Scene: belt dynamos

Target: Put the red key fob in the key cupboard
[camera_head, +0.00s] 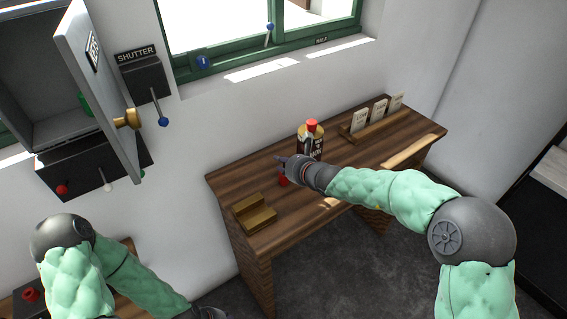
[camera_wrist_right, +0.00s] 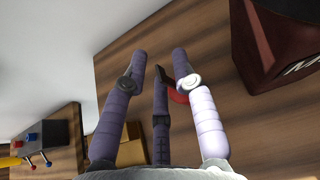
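The red key fob (camera_head: 283,181) lies on the wooden desk, close below my right gripper (camera_head: 281,161). In the right wrist view the fob (camera_wrist_right: 179,96) shows as a red piece partly hidden behind the fingers. The fingers of my right gripper (camera_wrist_right: 160,62) are spread apart above the desk, with no clear grip on the fob. The grey key cupboard (camera_head: 40,75) hangs on the wall at upper left, its door (camera_head: 92,75) swung open. My left gripper (camera_head: 210,313) is barely in view at the bottom edge; its fingers are hidden.
A dark bottle with a red cap (camera_head: 311,137) stands just behind my right gripper. A brass-coloured stepped block (camera_head: 254,213) sits at the desk's left, and a card rack (camera_head: 375,124) at the back right. A shutter lever box (camera_head: 146,80) is beside the cupboard.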

